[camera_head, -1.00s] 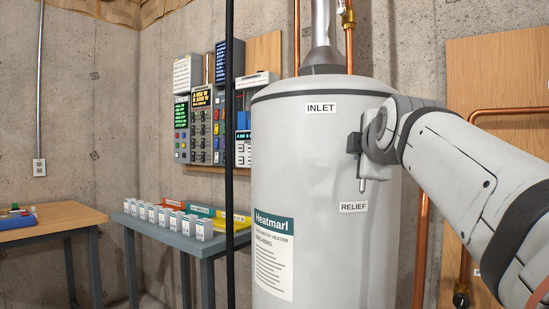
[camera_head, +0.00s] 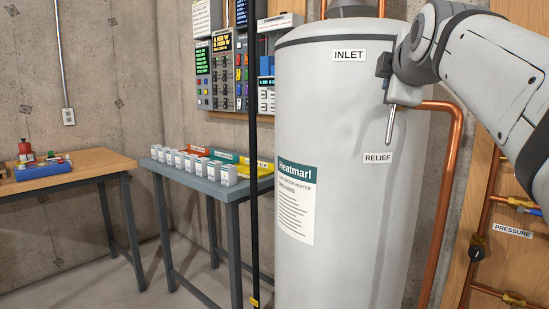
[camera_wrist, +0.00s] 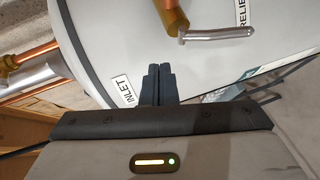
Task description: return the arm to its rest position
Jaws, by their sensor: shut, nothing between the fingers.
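My arm reaches in from the right in the head view. My gripper (camera_head: 384,66) is in front of the upper right of the grey water heater (camera_head: 330,190), near the INLET and RELIEF labels. In the wrist view its dark fingers (camera_wrist: 159,72) are together with nothing between them. A metal lever (camera_head: 390,125) shows just below the gripper in the head view. In the wrist view the lever (camera_wrist: 218,34) sits on a brass fitting (camera_wrist: 172,16), apart from the fingers.
Copper pipes (camera_head: 448,190) run right of the heater beside a wooden board with a PRESSURE label (camera_head: 513,230). A dark vertical pole (camera_head: 252,150) stands left of the heater. A grey table (camera_head: 208,187) with small boxes and a wooden workbench (camera_head: 95,164) stand further left.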

